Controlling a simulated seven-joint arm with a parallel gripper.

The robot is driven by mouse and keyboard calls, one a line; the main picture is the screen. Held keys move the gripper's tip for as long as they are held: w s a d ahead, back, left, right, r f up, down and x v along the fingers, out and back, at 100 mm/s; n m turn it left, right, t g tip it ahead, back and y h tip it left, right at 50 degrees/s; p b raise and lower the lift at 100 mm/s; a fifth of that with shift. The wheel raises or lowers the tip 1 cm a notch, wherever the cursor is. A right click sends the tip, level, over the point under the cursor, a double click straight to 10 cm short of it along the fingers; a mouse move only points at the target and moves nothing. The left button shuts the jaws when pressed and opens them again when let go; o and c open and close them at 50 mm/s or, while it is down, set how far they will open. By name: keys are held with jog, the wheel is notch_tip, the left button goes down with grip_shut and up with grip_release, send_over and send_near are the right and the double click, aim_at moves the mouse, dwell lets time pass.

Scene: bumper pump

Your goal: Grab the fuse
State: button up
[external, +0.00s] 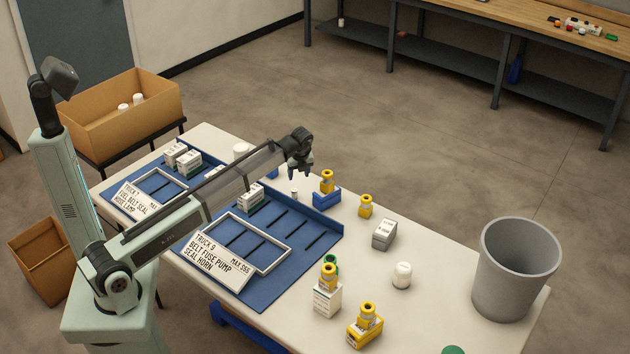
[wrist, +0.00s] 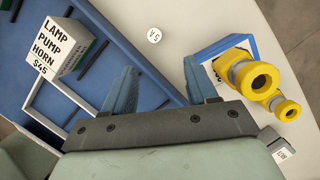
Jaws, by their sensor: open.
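A small white cylinder (external: 294,193), which looks like the fuse, stands on the white table just past the blue board's edge. In the wrist view its round white top (wrist: 154,35) carries a short mark that looks like 5A. My gripper (external: 300,173) is above the table near it. In the wrist view my gripper (wrist: 162,85) is open, its two blue fingers apart with nothing between them. The cylinder lies ahead of the gap between the fingers, not touching them.
A yellow-topped part on a blue box (external: 327,198) stands close by on the right. A white lettered box (wrist: 60,47) sits on the blue board (external: 220,285) to the left. A sign (external: 218,261) reads TRUCK 9. Yellow, white and grey items and a grey bin (external: 515,270) are farther right.

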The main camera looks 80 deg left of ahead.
aim_at(294, 191)
jog(key=x, duration=0.8)
jog(key=shift+s+a+f, duration=0.2)
jog(key=shift+s+f, duration=0.05)
jog(key=shift+s+x, duration=0.2)
jog(key=shift+x, duration=2.45)
jog(key=shift+c, duration=0.3)
jog(key=shift+r, duration=0.1)
grip_shut()
